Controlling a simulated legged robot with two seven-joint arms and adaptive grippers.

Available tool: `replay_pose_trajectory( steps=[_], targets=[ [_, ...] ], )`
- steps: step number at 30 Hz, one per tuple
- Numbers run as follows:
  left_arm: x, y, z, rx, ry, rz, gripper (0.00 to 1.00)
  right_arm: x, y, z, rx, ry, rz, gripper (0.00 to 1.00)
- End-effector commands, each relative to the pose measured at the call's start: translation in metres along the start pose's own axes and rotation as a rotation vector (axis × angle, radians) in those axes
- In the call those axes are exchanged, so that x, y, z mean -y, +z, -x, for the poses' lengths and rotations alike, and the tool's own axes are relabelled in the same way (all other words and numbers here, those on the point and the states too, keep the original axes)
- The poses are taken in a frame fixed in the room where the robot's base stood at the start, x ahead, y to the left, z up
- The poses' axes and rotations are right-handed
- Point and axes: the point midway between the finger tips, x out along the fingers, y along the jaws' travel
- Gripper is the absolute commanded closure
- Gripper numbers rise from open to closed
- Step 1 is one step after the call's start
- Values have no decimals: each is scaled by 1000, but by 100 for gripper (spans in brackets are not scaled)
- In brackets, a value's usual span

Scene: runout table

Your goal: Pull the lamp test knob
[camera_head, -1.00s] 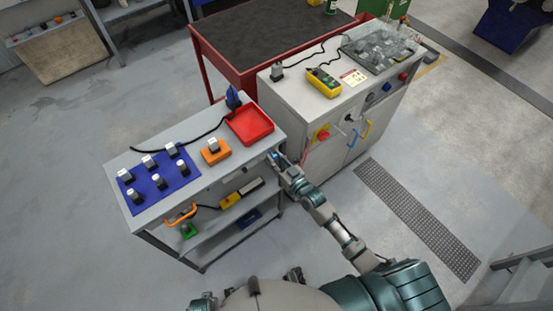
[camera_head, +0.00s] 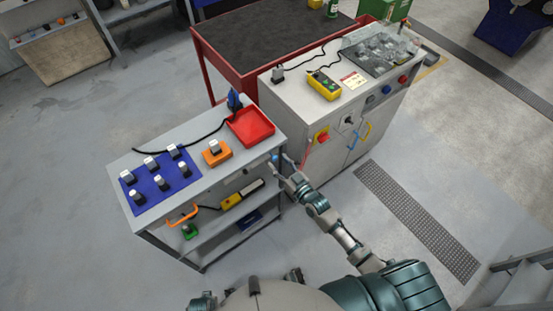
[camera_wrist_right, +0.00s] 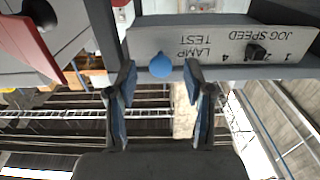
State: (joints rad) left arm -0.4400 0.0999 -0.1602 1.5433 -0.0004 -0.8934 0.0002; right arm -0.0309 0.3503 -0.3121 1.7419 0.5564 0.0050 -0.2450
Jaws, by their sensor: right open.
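The lamp test knob is a round blue knob (camera_wrist_right: 161,65) on a grey panel (camera_wrist_right: 222,38) in the right wrist view. The upside-down label LAMP TEST is beside it. My right gripper (camera_wrist_right: 161,72) is open, its two blue-padded fingers on either side of the knob in the picture, with gaps on both sides. I cannot tell how deep the knob sits between them. In the head view the right gripper (camera_head: 282,166) is at the right front corner of the grey bench (camera_head: 211,190), where the knob shows as a small blue spot (camera_head: 275,158).
A black JOG SPEED knob (camera_wrist_right: 256,52) is on the same panel. On the bench are a red tray (camera_head: 251,128), an orange block (camera_head: 216,154) and a blue mat (camera_head: 143,200) with several switches. A grey cabinet (camera_head: 330,120) stands close on the right.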

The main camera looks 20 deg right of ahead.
Motion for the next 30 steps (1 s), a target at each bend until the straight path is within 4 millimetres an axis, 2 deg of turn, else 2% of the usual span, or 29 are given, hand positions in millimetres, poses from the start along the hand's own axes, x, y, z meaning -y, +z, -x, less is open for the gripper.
replay_pose_trajectory(
  steps=[16, 20, 30],
  targets=[
    [2, -10, 27, -11, -2, 0, 100, 0, -1, 59, 1, 0, 1, 48],
    [2, -11, 28, -11, -2, 0, 100, 0, 0, 64, 0, 0, 0, 48],
    [2, -10, 27, -10, -2, 0, 100, 0, 4, 65, 9, 2, 0, 48]
  ],
)
